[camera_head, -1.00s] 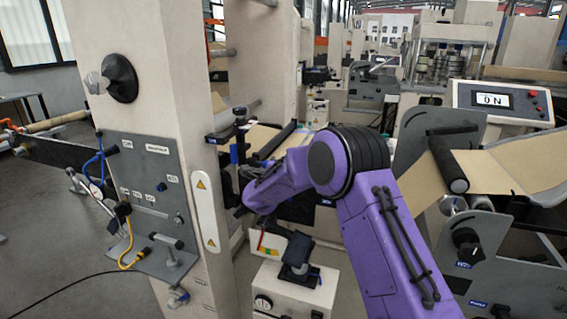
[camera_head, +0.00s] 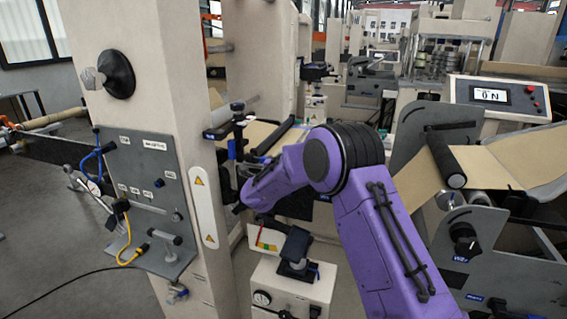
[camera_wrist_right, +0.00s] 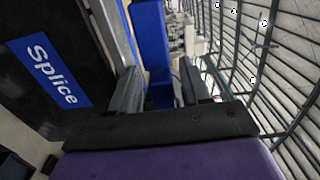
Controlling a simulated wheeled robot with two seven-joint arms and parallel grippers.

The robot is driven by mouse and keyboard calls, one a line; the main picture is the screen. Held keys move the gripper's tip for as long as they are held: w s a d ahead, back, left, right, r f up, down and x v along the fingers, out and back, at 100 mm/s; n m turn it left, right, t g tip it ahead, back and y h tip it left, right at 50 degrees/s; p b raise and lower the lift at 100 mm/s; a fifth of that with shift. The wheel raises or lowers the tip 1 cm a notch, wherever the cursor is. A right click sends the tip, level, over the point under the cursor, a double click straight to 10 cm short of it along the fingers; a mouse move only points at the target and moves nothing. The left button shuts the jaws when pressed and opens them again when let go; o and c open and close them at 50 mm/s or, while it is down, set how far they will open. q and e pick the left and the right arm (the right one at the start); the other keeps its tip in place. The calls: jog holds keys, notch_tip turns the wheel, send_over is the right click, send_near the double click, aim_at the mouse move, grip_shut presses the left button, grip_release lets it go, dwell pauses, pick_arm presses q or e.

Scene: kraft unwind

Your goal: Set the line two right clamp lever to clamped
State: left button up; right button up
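A blue upright bar (camera_head: 232,150), which looks like a clamp lever, stands beside the cream column near the splice table, below a black knob (camera_head: 238,106). My right arm (camera_head: 345,165) reaches left to it, and its gripper is mostly hidden behind the wrist in the head view. In the right wrist view, my right gripper (camera_wrist_right: 160,82) has its two dark fingers apart, with a blue bar (camera_wrist_right: 153,45) between or just beyond them. The bar is close to the left finger, with a gap at the right one; contact cannot be told. My left gripper is not in view.
A black plate with a blue "Splice" label (camera_wrist_right: 48,75) lies close on the left in the wrist view. The cream column (camera_head: 150,75) carries a grey panel (camera_head: 150,185). A roller (camera_head: 446,160) with kraft web and a control screen (camera_head: 492,95) stand right.

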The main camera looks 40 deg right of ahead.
jog(key=shift+s+a, duration=0.1)
jog(key=shift+a, duration=0.15)
jog(key=b+v, duration=0.3)
jog(key=v, duration=0.7)
